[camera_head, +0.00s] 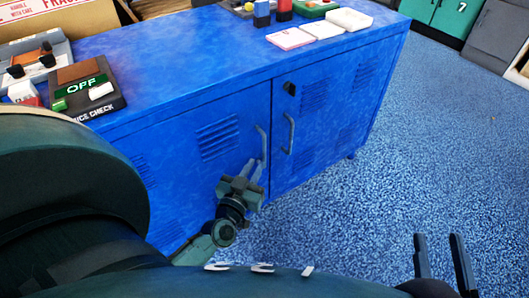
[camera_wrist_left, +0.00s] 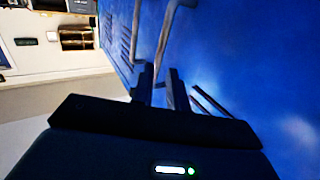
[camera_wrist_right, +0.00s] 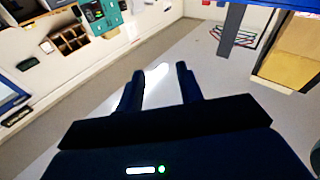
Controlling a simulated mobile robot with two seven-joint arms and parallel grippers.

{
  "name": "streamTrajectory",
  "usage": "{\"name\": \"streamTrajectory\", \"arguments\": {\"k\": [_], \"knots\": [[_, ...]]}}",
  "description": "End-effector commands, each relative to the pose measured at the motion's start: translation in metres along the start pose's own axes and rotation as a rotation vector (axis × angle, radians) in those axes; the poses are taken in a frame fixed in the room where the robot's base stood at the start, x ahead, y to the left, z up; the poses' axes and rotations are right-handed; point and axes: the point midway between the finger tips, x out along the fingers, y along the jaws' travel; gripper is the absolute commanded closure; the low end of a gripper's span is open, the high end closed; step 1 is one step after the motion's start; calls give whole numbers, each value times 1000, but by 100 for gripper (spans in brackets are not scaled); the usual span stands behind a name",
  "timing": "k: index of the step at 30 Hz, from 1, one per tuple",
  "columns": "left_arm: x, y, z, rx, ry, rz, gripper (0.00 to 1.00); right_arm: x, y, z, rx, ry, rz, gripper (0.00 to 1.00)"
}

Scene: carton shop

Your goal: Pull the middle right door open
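The blue cabinet (camera_head: 180,115) has two shut doors meeting at a vertical seam. The right door (camera_head: 325,125) has a dark lock and a grey bar handle (camera_head: 290,133). The left door (camera_head: 190,165) has a similar handle (camera_head: 262,145). My left gripper (camera_head: 253,166) is at the lower end of the left door's handle, fingers parted. In the left wrist view a handle bar (camera_wrist_left: 165,30) runs down to the fingertips (camera_wrist_left: 161,72); no firm grip on it shows. My right gripper (camera_head: 438,240) is open and empty, low at right, away from the cabinet; its right wrist view shows parted fingers (camera_wrist_right: 159,72).
Blue speckled floor (camera_head: 400,160) is clear in front of the right door. Teal and grey lockers (camera_head: 445,15) stand far right.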

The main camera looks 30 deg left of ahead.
Motion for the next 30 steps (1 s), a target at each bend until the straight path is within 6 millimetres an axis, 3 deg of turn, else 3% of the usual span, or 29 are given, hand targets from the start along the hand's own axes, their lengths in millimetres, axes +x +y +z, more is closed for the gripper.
{"name": "streamTrajectory", "arguments": {"k": [6,12,23,30], "knots": [[45,0,2,-2,2,0,85,0,-2,3,29,15,-6,64],[67,0,2,-1,0,1,85,0,-3,2,47,23,-9,64],[72,0,0,0,-1,2,85,1,-3,2,52,21,-10,64],[72,0,0,0,-1,1,100,2,-3,1,50,26,-11,64]]}}
